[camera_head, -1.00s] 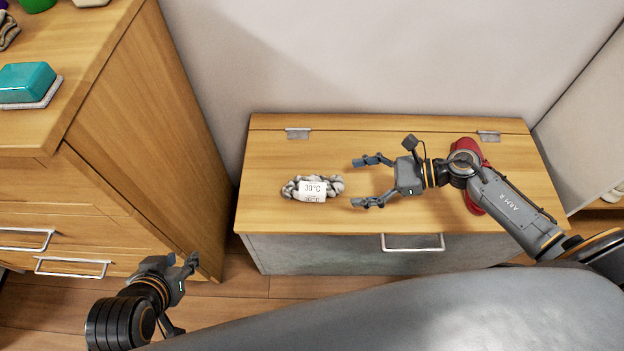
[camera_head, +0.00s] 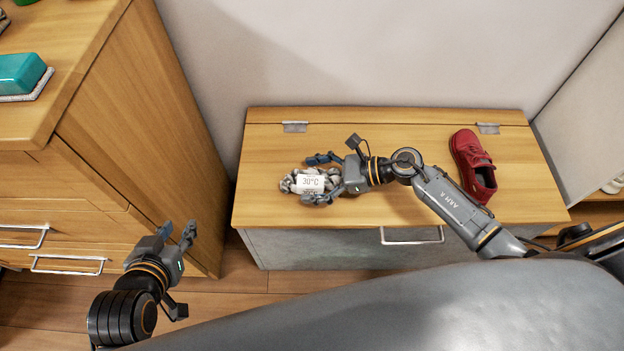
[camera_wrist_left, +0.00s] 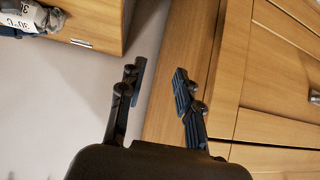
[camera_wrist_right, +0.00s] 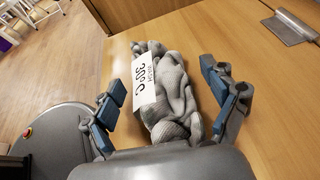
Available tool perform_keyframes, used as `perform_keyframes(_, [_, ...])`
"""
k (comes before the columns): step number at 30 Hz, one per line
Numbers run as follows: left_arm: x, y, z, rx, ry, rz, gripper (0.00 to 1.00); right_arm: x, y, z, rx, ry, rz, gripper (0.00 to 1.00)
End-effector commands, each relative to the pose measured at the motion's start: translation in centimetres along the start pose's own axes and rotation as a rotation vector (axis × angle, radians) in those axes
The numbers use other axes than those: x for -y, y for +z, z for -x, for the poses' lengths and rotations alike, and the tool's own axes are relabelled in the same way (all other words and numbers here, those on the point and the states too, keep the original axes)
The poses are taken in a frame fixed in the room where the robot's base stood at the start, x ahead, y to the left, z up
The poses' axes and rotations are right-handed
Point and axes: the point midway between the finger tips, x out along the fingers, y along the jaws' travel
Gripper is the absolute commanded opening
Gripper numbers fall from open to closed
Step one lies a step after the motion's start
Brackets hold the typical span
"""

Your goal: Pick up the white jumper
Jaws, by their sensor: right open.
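The white jumper (camera_head: 290,183) is a small crumpled, greyish-white knit bundle with a white "30°C" label, lying on the wooden chest lid. It also shows in the right wrist view (camera_wrist_right: 178,95) and at the top left corner of the left wrist view (camera_wrist_left: 22,8). My right gripper (camera_head: 322,175) is open around it; in the right wrist view its fingers (camera_wrist_right: 170,100) stand on either side of the bundle, with small gaps showing. My left gripper (camera_head: 178,230) is open and empty beside the drawer unit, away from the jumper; its fingers (camera_wrist_left: 163,90) show in the left wrist view.
A red shoe (camera_head: 472,165) lies on the right part of the chest lid (camera_head: 420,140). The chest has metal hinges at the back and a front handle (camera_head: 412,240). A wooden drawer unit (camera_head: 140,130) stands at left, with a teal box (camera_head: 20,74) on top.

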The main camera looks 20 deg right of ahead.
Motion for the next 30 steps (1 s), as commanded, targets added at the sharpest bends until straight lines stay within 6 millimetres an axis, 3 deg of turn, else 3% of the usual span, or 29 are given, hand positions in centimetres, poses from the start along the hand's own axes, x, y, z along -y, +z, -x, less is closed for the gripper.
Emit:
perform_keyframes(2, [0.0,0.0,0.0,0.001,0.000,0.000,0.34,0.0,0.0,0.0,0.000,0.000,0.000,0.85])
perform_keyframes(12, [0.0,0.0,0.0,0.002,-0.001,0.000,0.34,0.0,0.0,0.1,0.000,0.000,0.000,0.22])
perform_keyframes(24, [0.1,0.3,0.2,0.024,-0.001,0.001,0.34,0.0,0.5,0.3,0.000,0.000,0.002,0.22])
perform_keyframes(30, [0.4,3.4,1.3,0.180,-0.009,0.003,0.34,0.1,2.2,1.0,0.000,-0.001,0.004,0.22])
